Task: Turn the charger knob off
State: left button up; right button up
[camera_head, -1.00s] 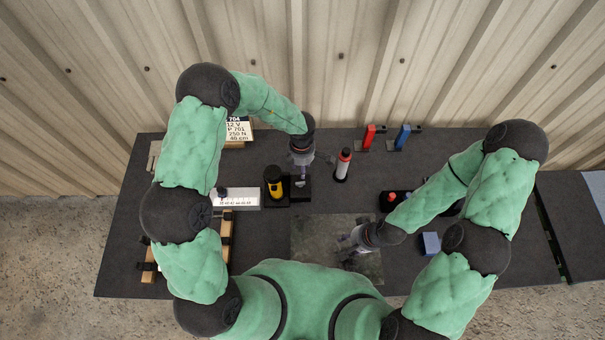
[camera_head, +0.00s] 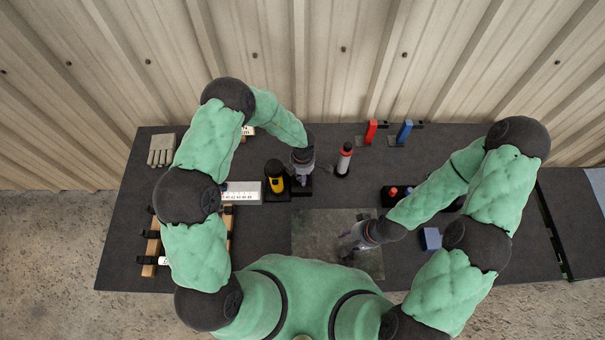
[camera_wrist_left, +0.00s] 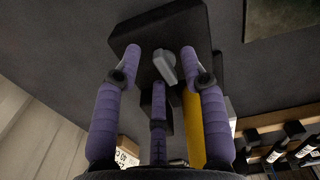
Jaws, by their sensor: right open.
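The charger (camera_wrist_left: 180,25) is a black box with a grey knob (camera_wrist_left: 165,66) on its face, seen in the left wrist view. In the head view the charger (camera_head: 304,190) is mostly hidden under my left gripper (camera_head: 301,178). In the left wrist view my left gripper (camera_wrist_left: 161,60) has its purple fingers spread, with the knob between the tips. The right-hand finger is close to the knob; I cannot tell whether it touches. A yellow and black device (camera_head: 275,178) stands just left of the gripper. My right gripper (camera_head: 350,243) is open and empty above a grey mat.
A white-faced box (camera_head: 242,192) is further left. Red (camera_head: 371,131) and blue (camera_head: 404,132) items stand at the back. A blue block (camera_head: 430,239) lies right of the mat (camera_head: 310,225).

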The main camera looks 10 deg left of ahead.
pick_arm(q)
grip_shut()
jog(key=shift+n, duration=0.3)
pick_arm(e)
jog(key=shift+r, duration=0.25)
pick_arm(q)
jog(key=shift+r+n+p, duration=0.1)
jog(key=shift+n+p, duration=0.65)
jog(key=shift+n, duration=0.15)
jog(key=n+p, duration=0.1)
jog(key=n, duration=0.2)
jog(key=shift+a+n, duration=0.15)
jog(key=shift+n, duration=0.15)
jog(key=n, duration=0.4)
jog(key=shift+a+n+p, duration=0.1)
jog(key=shift+n+p, duration=0.2)
jog(key=shift+p, duration=0.05)
jog(key=n, duration=0.5)
jog(key=shift+s+a+n, duration=0.1)
jog(key=shift+s+n, duration=0.05)
jog(key=shift+n, duration=0.25)
pick_arm(e)
notch_tip(320, 180, up, 2)
jog(key=shift+r, duration=0.25)
